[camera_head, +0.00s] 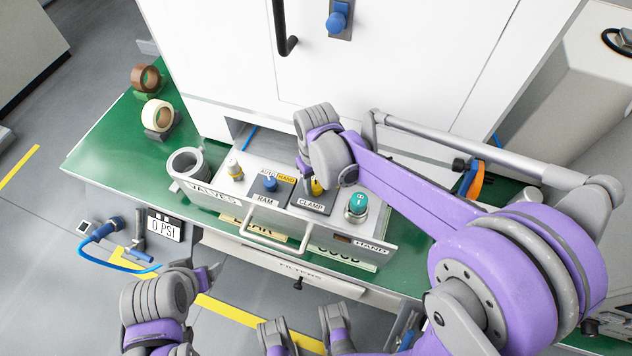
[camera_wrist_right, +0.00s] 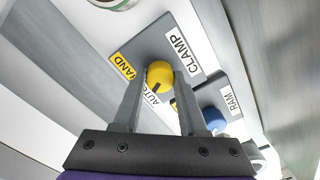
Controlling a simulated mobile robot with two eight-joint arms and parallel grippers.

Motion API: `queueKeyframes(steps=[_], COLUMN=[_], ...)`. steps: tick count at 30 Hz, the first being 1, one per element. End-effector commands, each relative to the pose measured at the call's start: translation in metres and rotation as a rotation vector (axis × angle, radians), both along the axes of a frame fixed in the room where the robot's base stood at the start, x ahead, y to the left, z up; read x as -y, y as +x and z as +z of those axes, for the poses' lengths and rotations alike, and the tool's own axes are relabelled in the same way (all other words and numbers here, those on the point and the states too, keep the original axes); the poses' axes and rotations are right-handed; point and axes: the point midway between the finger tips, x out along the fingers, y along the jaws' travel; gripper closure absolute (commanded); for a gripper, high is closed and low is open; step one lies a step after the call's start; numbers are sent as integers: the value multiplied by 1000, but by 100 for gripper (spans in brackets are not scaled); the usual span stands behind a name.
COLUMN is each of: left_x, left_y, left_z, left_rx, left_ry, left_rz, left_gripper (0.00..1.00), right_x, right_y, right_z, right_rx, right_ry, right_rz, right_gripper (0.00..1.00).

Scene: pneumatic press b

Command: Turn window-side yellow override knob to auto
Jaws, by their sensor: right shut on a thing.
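The yellow knob (camera_wrist_right: 160,74) sits on the grey CLAMP plate (camera_wrist_right: 191,57), with HAND and AUTO labels beside it. My right gripper (camera_wrist_right: 158,84) is shut on this knob, one finger at each side. A dark mark shows on the knob's side near the AUTO label. In the head view the yellow knob (camera_head: 317,187) is partly hidden by my right wrist, and the right fingers are mostly hidden. Parts of my left arm and gripper (camera_head: 207,277) show low in the head view, away from the panel; its jaws are not clear.
A blue RAM knob (camera_head: 270,184) sits just left of the CLAMP plate, and a teal button (camera_head: 357,204) to its right. A drawer handle (camera_head: 270,235) sticks out in front.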

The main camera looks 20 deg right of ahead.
Motion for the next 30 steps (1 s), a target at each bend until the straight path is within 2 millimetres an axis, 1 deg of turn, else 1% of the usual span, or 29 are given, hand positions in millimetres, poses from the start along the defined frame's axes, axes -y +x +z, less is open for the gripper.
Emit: queueKeyframes(steps=[6, 13, 21, 30], left_x=[0, 0, 0, 0], left_y=[0, 0, 0, 0], left_z=[-1, -1, -1, -1], left_rx=[0, 0, 0, 0], left_ry=[0, 0, 0, 0], left_rz=[0, 0, 0, 0], left_gripper=[29, 29, 29, 29], right_x=[0, 0, 0, 0], right_y=[0, 0, 0, 0], right_z=[0, 0, 0, 0], right_rx=[0, 0, 0, 0], right_ry=[0, 0, 0, 0], right_rz=[140, 227, 260, 260], right_gripper=[100, 100, 100, 100])
